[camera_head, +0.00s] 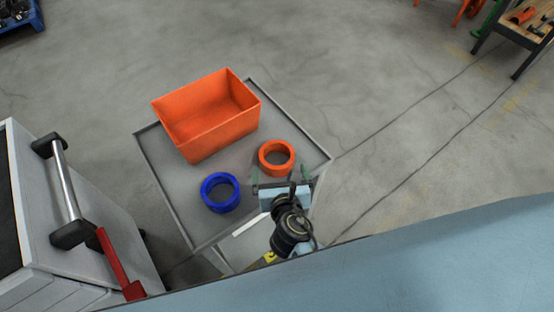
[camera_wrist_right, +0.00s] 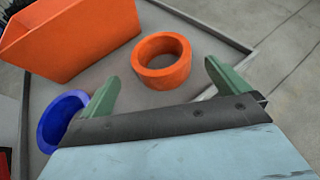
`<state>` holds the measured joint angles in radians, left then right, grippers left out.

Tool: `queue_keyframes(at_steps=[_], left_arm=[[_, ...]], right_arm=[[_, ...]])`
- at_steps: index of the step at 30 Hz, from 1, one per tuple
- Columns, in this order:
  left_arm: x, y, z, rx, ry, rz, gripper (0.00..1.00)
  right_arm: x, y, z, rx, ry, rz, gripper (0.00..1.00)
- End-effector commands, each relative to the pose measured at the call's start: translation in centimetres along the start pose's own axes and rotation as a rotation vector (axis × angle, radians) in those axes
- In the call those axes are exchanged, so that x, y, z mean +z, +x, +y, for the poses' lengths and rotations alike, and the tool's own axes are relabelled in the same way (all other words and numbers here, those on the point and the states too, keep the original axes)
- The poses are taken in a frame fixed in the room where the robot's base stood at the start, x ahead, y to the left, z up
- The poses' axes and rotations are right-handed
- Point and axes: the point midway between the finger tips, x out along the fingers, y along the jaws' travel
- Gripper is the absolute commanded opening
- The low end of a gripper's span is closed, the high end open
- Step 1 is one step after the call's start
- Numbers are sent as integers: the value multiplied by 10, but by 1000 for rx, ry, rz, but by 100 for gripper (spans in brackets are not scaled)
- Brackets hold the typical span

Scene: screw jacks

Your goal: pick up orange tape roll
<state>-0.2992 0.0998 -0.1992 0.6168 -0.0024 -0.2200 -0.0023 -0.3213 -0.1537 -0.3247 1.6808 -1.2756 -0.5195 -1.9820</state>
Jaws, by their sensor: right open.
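The orange tape roll (camera_head: 277,151) lies flat on the grey tray-topped cart (camera_head: 158,163), right of the middle. My right gripper (camera_head: 281,176) is open and empty, just on the near side of the roll, with its two green fingers spread apart. In the right wrist view the roll (camera_wrist_right: 162,60) shows whole, ahead of and between the green fingers (camera_wrist_right: 165,82); I see no contact. My left gripper is not in view.
A blue tape roll (camera_head: 207,198) lies left of my right gripper on the cart. An open orange bin (camera_head: 205,142) stands behind both rolls. The cart has a raised rim. A grey cabinet with a bar handle (camera_head: 66,180) stands at left.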

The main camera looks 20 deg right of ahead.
Motion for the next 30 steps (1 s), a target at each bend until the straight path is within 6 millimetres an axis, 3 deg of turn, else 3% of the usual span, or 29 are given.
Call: queue_keyframes(at_steps=[3, 11, 19, 29, 30], left_arm=[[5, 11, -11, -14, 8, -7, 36], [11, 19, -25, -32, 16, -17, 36], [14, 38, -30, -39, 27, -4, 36], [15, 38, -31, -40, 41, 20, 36], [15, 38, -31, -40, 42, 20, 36]], right_arm=[[-2, 22, 0, -1, 2, -1, 100], [-2, 42, 0, -1, 3, 0, 100], [-3, 81, 0, -1, 4, 0, 100], [-4, 88, 0, 0, 4, 2, 100], [-4, 88, 0, -1, 4, 2, 95]])
